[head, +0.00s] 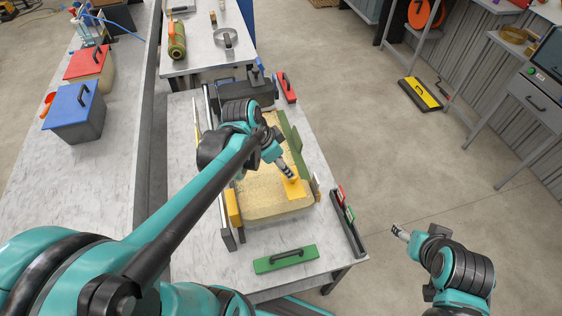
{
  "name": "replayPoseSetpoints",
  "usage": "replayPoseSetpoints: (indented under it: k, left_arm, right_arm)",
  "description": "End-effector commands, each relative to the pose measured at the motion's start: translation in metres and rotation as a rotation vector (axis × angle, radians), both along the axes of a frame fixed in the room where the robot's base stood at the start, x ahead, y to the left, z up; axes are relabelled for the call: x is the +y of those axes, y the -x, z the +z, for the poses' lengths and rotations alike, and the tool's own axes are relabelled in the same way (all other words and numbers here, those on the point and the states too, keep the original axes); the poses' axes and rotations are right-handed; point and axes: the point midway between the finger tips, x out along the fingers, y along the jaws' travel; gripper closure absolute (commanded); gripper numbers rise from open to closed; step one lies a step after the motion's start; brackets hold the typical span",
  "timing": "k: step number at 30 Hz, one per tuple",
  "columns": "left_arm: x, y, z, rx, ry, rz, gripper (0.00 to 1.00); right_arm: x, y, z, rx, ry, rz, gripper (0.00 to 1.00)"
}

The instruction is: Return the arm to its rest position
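My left arm reaches across the marble-topped table from the left. Its gripper (287,172) is over the right part of a sand-coloured bed (262,198), right at a small yellow tool (295,188). The fingertips meet the tool's upper part; whether they are closed on it is too small to tell. My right gripper (399,231) hangs over the bare floor, right of the table and apart from it. It points up and left and holds nothing visible. Its fingers are too small to judge.
Green boards (291,139) and yellow and dark side pieces border the bed. A green handled block (285,258) lies at the table's front, a red one (286,88) behind. Bins with blue (75,104) and red lids stand left. A yellow-black case (420,94) lies on open floor.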

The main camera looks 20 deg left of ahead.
Motion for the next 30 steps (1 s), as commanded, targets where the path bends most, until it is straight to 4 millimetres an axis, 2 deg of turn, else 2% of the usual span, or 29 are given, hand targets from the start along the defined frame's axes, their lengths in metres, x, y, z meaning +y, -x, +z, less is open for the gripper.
replayPoseSetpoints:
  k: [6,22,26,30]
  left_arm:
    - [0.002,0.004,0.01,0.0,0.0,-0.001,0.51]
    - [0.002,0.005,0.009,-0.001,-0.002,0.008,0.51]
    - [-0.003,0.019,0.002,-0.013,-0.011,0.09,0.51]
    - [-0.008,0.045,-0.013,-0.056,-0.018,0.271,0.51]
  right_arm:
    - [0.0,0.0,0.0,0.0,0.0,0.0,0.37]
    - [0.0,0.0,-0.002,0.0,0.0,0.0,0.37]
    - [0.0,0.0,-0.013,0.0,0.0,0.0,0.37]
    - [0.0,0.0,-0.035,0.0,0.0,0.0,0.37]
